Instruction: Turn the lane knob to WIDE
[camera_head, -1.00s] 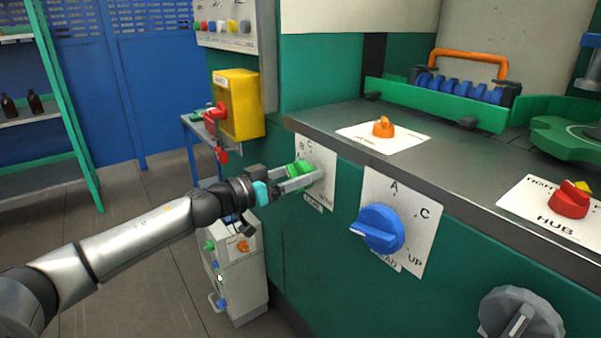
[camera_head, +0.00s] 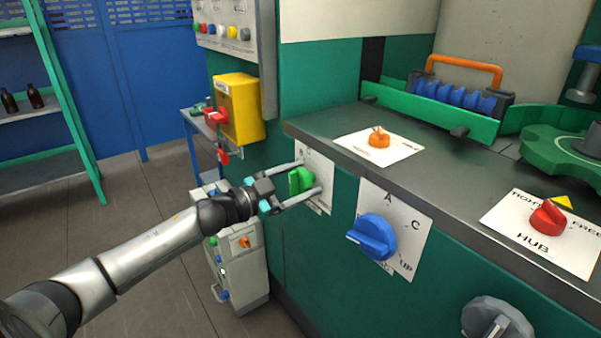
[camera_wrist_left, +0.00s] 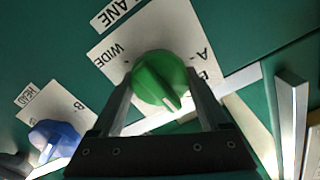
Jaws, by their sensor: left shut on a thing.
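The green lane knob (camera_head: 301,181) sits on a white plate (camera_head: 325,170) on the front of the green machine. In the left wrist view the knob (camera_wrist_left: 160,80) lies between my two fingers, and its plate reads LANE with WIDE, A and B marks. A pale pointer line on the knob points down and right in that view, away from the WIDE mark. My left gripper (camera_head: 303,180) is shut on the knob, one finger above and one below it in the head view. My right gripper is not in view.
A blue knob (camera_head: 373,237) on its own lettered plate is right of the lane knob. An orange knob (camera_head: 379,139) and a red HUB knob (camera_head: 548,217) are on the grey counter top. A yellow box (camera_head: 238,106) and a small grey cabinet (camera_head: 240,265) stand to the left.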

